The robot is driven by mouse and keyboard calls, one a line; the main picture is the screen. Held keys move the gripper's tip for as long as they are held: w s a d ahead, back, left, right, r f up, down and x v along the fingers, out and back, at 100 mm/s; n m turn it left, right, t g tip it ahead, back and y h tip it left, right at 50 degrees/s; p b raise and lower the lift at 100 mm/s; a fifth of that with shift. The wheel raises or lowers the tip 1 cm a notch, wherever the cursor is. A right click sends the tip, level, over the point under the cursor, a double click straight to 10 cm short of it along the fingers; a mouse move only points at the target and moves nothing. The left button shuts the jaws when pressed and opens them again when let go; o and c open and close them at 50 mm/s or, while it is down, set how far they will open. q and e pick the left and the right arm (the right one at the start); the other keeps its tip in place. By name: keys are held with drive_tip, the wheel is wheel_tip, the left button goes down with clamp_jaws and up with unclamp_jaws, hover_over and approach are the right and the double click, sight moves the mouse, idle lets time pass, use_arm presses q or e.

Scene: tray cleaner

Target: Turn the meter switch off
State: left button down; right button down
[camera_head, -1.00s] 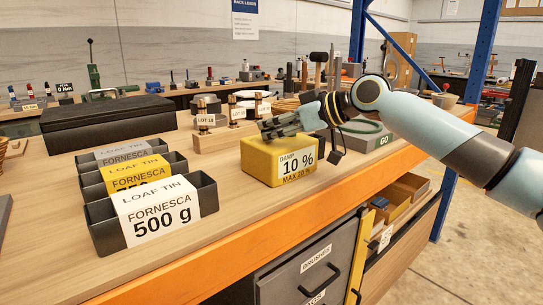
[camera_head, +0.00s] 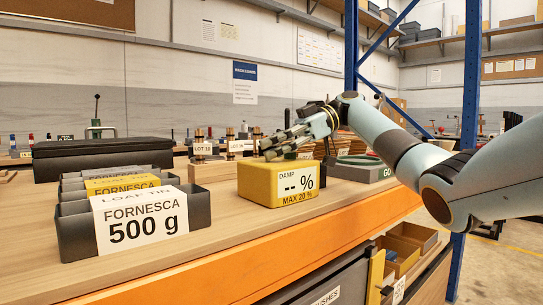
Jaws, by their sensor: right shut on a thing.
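The yellow meter (camera_head: 256,184) stands on the wooden bench. My right gripper (camera_head: 276,146) reaches in from the right, just above and behind the meter's top. Its fingers are close together and point left. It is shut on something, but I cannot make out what. I cannot tell whether the fingers touch the meter. No switch can be made out; that part may be hidden behind the meter or by the fingers. My left gripper is not in view.
Several loaf tins (camera_head: 76,232) stand at the left, in front of a black case (camera_head: 60,160). Wooden blocks with "LOT" labels (camera_head: 210,170) stand behind the meter.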

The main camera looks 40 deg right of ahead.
drive_tip(key=shift+f+n+g, duration=0.1)
drive_tip(key=shift+n+g, duration=0.4)
drive_tip(key=shift+g, duration=0.1)
drive_tip(key=c, duration=1.4)
unclamp_jaws()
drive_tip(key=shift+c, duration=0.2)
wheel_tip(320, 180, up, 10)
drive_tip(key=shift+o, duration=0.4)
